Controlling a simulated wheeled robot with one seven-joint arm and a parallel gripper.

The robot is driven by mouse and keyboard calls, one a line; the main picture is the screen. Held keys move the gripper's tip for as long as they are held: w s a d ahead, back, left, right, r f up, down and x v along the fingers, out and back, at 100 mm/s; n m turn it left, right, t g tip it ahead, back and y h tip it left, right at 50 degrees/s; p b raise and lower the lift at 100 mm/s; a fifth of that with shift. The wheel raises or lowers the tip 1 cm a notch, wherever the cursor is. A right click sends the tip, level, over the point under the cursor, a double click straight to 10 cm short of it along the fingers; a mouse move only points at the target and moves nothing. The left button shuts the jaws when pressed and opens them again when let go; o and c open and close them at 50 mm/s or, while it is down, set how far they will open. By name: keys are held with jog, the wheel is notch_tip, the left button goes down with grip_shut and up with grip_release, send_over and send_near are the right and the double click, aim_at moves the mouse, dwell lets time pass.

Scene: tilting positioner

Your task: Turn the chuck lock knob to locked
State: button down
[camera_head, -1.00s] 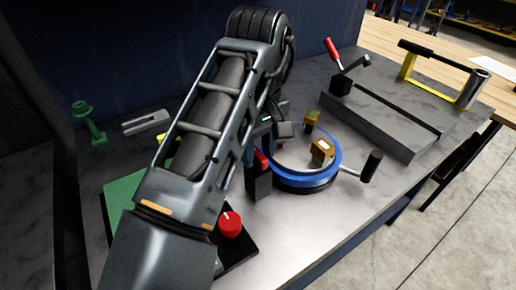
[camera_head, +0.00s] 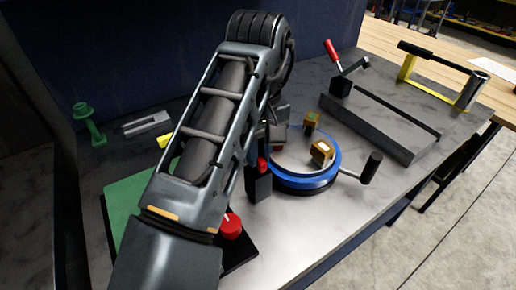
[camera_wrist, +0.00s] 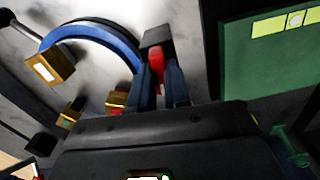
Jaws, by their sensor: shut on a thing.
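The chuck lock knob (camera_head: 263,164) is red and sits on top of a black block (camera_head: 259,186) beside the chuck's blue ring (camera_head: 309,180). In the wrist view the red knob (camera_wrist: 156,58) stands between the two blue fingers of my gripper (camera_wrist: 160,73), which is shut on it. The block (camera_wrist: 157,37) shows just past the fingertips. In the head view my arm hides most of the gripper and part of the ring. Brass-coloured jaws (camera_head: 321,151) stand on the chuck's pale face.
A black-handled crank (camera_head: 371,167) sticks out right of the ring. A red dial (camera_head: 230,226) sits on a dark plate at the front, partly behind my arm. A grey fixture with a red-handled lever (camera_head: 333,52) stands behind right. A green bolt-like part (camera_head: 90,124) stands at left.

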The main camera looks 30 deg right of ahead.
jog(key=m+p, duration=0.1)
jog(key=m, duration=1.1)
jog(key=shift+m+b, duration=0.45)
jog(key=shift+m, duration=1.75)
jog(key=c, duration=1.1)
grip_release()
